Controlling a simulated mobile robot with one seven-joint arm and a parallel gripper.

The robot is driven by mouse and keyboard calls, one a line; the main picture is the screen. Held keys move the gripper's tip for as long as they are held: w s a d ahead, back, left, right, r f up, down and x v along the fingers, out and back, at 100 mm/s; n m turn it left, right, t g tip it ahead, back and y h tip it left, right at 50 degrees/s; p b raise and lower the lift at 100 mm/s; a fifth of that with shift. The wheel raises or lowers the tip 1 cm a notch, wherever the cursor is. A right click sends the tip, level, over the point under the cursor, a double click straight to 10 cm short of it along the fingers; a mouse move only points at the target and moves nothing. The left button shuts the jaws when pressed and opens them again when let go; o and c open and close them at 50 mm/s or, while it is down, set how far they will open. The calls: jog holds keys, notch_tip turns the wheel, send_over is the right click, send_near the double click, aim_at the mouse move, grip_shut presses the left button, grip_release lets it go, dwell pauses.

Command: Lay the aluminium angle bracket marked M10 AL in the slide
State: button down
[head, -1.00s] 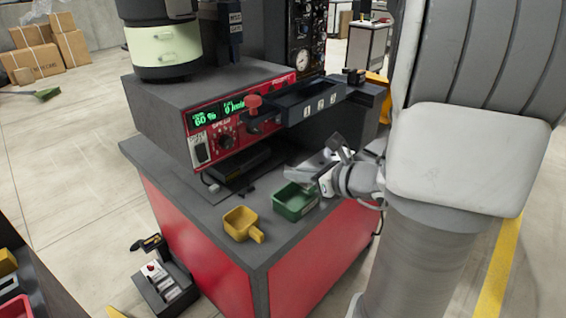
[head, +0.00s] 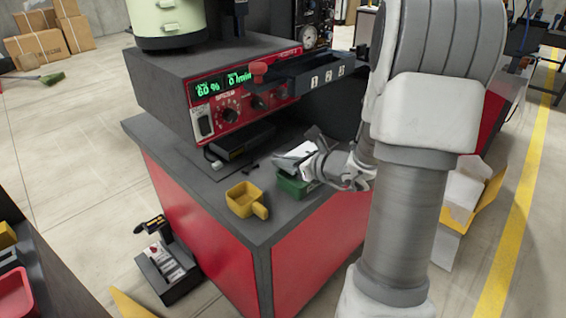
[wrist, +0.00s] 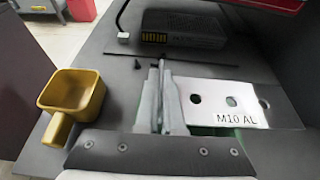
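The aluminium angle bracket is a pale plate with holes and an M10 AL label (wrist: 220,100) in the wrist view. It also shows as a light plate (head: 294,154) in the head view, above the green scoop (head: 290,185), which it and my gripper partly hide. My gripper (wrist: 162,92) has its fingers close together at the bracket's left edge and appears shut on its upright flange; it also shows in the head view (head: 314,148). A dark trough marked 1 2 3 (head: 305,82), likely the slide, sticks out from the red-fronted feeder, higher than the bracket.
A yellow scoop (head: 241,201) stands on the bench left of my gripper; it also shows in the wrist view (wrist: 75,92). A red knob (head: 259,68) is at the trough's left end. A dark box (wrist: 185,28) and small dark screws lie on the bench.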

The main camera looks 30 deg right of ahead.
jog(key=shift+f, duration=0.2)
jog(key=c, duration=1)
grip_release()
jog(key=shift+r, duration=0.1)
jog(key=shift+c, duration=0.2)
jog(key=shift+s+r, duration=0.1)
jog(key=shift+r, duration=0.15)
jog(key=p+v, duration=0.2)
jog(key=v, duration=0.9)
jog(key=shift+s+d+p, duration=0.15)
jog(key=shift+s+p, duration=0.2)
jog(key=shift+s, duration=0.05)
